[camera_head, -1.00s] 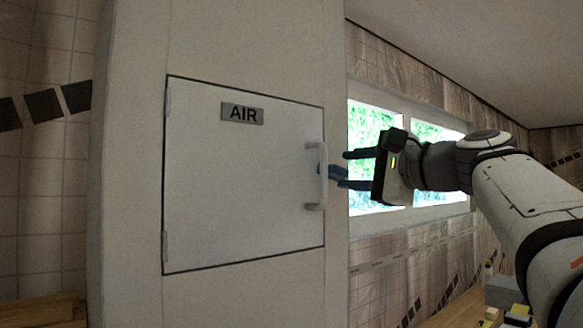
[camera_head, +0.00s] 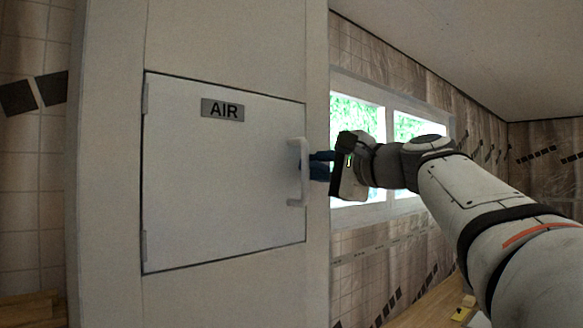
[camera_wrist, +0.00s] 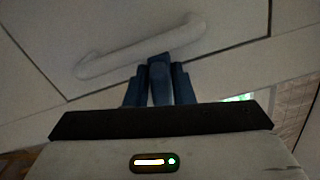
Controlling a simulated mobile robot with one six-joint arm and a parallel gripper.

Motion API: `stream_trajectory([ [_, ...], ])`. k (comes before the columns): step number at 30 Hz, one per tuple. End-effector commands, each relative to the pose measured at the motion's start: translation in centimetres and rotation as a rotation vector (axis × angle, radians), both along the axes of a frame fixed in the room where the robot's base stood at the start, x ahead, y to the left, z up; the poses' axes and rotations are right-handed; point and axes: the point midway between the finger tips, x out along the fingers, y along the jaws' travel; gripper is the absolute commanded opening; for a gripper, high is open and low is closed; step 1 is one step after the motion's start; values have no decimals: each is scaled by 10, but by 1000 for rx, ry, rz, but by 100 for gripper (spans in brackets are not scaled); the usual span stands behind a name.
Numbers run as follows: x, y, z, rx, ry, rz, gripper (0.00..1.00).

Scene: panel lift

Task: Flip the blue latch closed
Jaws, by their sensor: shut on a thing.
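A white panel door (camera_head: 220,225) marked AIR sits flush and shut in a pale cabinet front, with a white bar handle (camera_head: 304,178) at its right side. My gripper (camera_head: 317,165) is at the door's right edge, beside the handle. In the wrist view its two dark blue fingers close from both sides on a blue piece, the latch (camera_wrist: 159,78), whose end reaches toward the handle (camera_wrist: 140,45). The fingers hide part of the latch, and its exact angle is hard to tell. In the head view the handle and fingers mostly cover it.
The cabinet front (camera_head: 108,160) frames the door; hinges show on the door's left edge. A window (camera_head: 357,120) and tiled wall lie behind my arm. A wooden counter (camera_head: 425,305) with small items is low at the right. The space before the door is clear.

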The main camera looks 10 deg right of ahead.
Motion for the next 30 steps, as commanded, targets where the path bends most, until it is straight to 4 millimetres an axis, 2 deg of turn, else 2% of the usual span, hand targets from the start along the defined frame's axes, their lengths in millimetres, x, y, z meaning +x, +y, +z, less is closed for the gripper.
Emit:
stream_trajectory([
  [4, 0, 0, 0, 0, 0, 0, 0],
  [8, 0, 0, -3, -13, -10, 0, 0],
  [14, 0, 0, -12, -119, -82, -1, 0],
  [21, -1, 0, -13, -226, -152, -2, 0],
  [30, -1, 0, -11, -236, -156, -2, 0],
])
